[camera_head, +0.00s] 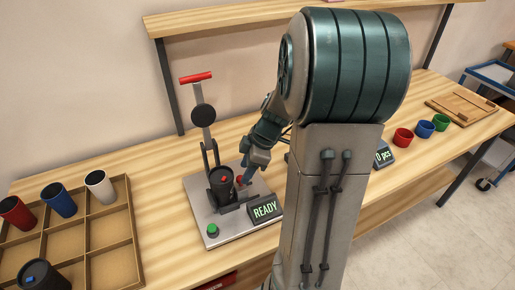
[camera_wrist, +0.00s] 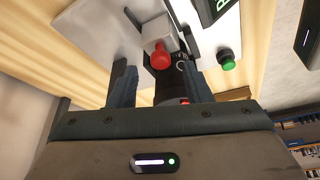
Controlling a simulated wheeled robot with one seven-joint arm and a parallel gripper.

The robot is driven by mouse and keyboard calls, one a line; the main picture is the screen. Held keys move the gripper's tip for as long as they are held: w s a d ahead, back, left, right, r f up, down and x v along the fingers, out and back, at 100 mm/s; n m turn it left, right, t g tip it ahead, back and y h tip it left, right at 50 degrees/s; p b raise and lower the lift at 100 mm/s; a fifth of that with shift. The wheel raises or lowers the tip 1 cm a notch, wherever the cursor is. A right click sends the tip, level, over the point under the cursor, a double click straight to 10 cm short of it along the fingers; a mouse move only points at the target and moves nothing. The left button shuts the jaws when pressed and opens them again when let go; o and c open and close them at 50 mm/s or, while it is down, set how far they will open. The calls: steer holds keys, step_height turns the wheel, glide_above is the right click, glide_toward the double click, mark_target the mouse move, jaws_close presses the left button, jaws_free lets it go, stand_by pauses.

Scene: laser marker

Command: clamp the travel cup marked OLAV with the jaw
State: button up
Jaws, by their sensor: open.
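A black cup (camera_head: 221,190) stands upright in the fixture on the grey base plate (camera_head: 200,196); I cannot read a name on it. A red knob (camera_wrist: 160,57) on a pale block, part of the jaw, sits beside the cup; it also shows in the head view (camera_head: 240,180). I cannot tell whether the fingers touch the knob.
A tall lever with a red handle (camera_head: 196,77) rises behind the cup. A READY display (camera_head: 264,210) and green button (camera_head: 212,230) are at the front. A divided tray (camera_head: 134,243) with several cups is left. A counter display (camera_head: 383,157) and small cups (camera_head: 403,138) are right.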

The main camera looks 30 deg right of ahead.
steer(key=v, duration=1.1)
